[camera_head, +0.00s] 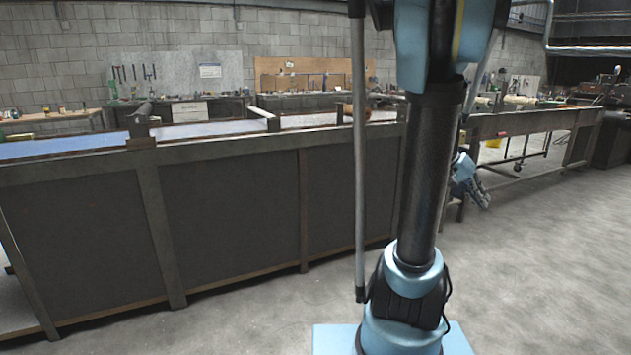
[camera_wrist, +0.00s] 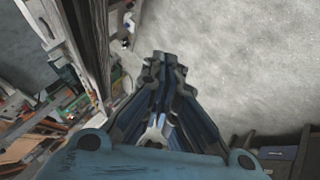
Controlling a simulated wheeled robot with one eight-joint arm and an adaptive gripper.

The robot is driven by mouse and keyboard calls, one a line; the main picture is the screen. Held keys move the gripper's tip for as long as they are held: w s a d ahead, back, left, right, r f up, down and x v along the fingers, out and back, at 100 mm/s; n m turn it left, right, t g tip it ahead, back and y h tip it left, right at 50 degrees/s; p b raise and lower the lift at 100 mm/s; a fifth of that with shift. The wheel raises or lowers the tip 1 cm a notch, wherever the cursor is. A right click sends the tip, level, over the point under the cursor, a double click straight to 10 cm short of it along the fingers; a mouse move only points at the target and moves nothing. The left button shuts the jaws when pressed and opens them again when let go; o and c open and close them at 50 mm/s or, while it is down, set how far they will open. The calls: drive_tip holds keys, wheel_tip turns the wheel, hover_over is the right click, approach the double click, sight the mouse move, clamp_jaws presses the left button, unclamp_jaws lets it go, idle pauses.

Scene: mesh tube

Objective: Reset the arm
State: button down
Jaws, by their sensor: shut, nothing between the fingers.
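My gripper (camera_head: 480,192) shows in the head view to the right of my arm's dark tube, low in front of the workbench at the right. Part of its wrist is hidden behind my arm. In the wrist view, my gripper (camera_wrist: 165,62) points up the picture with its fingers together and nothing between them. Bare concrete floor lies beyond the fingertips.
A long bench with dark panels (camera_head: 235,215) fills the left of the head view. A workbench (camera_head: 540,122) stands at the right. The concrete floor (camera_head: 560,260) at the right front is clear. In the wrist view, cluttered shelving (camera_wrist: 75,100) lies left of the gripper.

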drive_tip(key=s+a+f+n+t+y, duration=0.1)
drive_tip(key=s+a+f+n+y, duration=0.2)
drive_tip(key=a, duration=0.7)
drive_tip(key=s+a+f+n+t+y, duration=0.1)
drive_tip(key=s+a+f+n+y, duration=0.2)
drive_tip(key=a, duration=0.7)
drive_tip(key=s+a+f+n+t+y, duration=0.2)
drive_tip(key=s+a+f+n, duration=0.2)
drive_tip(key=a, duration=0.6)
wheel_tip(320, 180, down, 2)
drive_tip(key=shift+s+a+y, duration=0.25)
drive_tip(key=shift+s+y, duration=0.15)
drive_tip(key=shift+s, duration=0.7)
